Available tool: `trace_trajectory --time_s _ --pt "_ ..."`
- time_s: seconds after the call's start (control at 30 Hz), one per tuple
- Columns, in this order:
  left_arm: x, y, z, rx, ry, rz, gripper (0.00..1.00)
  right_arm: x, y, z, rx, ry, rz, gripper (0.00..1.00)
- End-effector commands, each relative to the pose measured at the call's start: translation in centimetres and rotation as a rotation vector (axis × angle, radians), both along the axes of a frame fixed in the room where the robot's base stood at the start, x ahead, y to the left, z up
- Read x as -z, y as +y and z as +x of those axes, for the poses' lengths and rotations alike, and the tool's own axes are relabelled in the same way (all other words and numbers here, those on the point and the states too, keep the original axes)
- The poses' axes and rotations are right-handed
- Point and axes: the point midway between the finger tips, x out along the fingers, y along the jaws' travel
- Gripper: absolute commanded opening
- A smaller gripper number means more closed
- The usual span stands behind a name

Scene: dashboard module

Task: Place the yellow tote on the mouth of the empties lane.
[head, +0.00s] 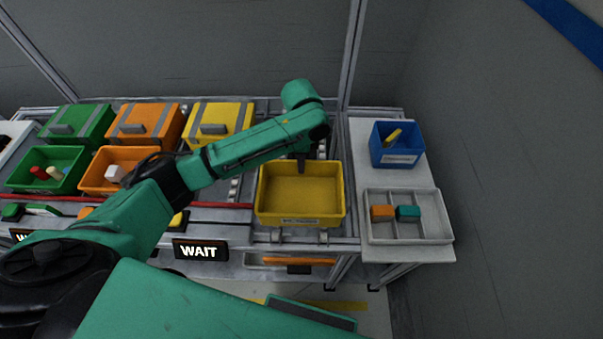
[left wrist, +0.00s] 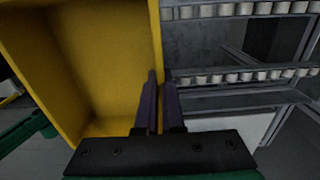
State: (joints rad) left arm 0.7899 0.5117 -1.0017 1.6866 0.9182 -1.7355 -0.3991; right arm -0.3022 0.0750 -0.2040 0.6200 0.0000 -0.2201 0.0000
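The open, empty yellow tote (head: 300,219) is at the right end of the bench in the head view, upright, with a label on its near side. My left gripper (head: 302,163) reaches down at its far wall. In the left wrist view, the two dark fingers (left wrist: 160,102) stand close together on either side of the wall of the yellow tote (left wrist: 105,60), which runs in between them. The rollers of the lane (left wrist: 240,77) show just beyond that wall. I cannot tell whether the tote rests on the lane or hangs slightly above it. My right gripper is not in view.
Left are lidded green, orange and yellow boxes (head: 218,122), with open green (head: 62,158) and orange totes in front. A WAIT sign (head: 197,250) hangs at the front edge. A blue bin (head: 397,158) and a grey divided tray (head: 430,228) stand on the right shelf.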

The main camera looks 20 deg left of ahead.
Motion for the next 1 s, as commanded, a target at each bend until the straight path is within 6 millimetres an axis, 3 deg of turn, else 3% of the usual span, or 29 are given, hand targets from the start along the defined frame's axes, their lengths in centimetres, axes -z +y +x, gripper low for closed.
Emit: trace_trajectory --time_s 0.23,0.57,0.67,0.7,1.0 --pt "4.3 0.0 0.0 0.000 0.001 0.000 0.00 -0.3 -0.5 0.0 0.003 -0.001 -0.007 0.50" --pt "4.9 0.0 0.0 0.001 0.000 0.000 0.00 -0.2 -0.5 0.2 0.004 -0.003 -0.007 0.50" --pt "5.0 0.0 0.0 0.001 -0.001 0.000 0.32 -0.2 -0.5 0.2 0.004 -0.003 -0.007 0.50" --pt "5.0 0.0 0.0 0.001 -0.001 0.000 0.35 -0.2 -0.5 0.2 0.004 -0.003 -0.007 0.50" --pt "4.8 0.1 0.0 0.001 -0.001 0.000 0.35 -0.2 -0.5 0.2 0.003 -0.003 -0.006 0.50"
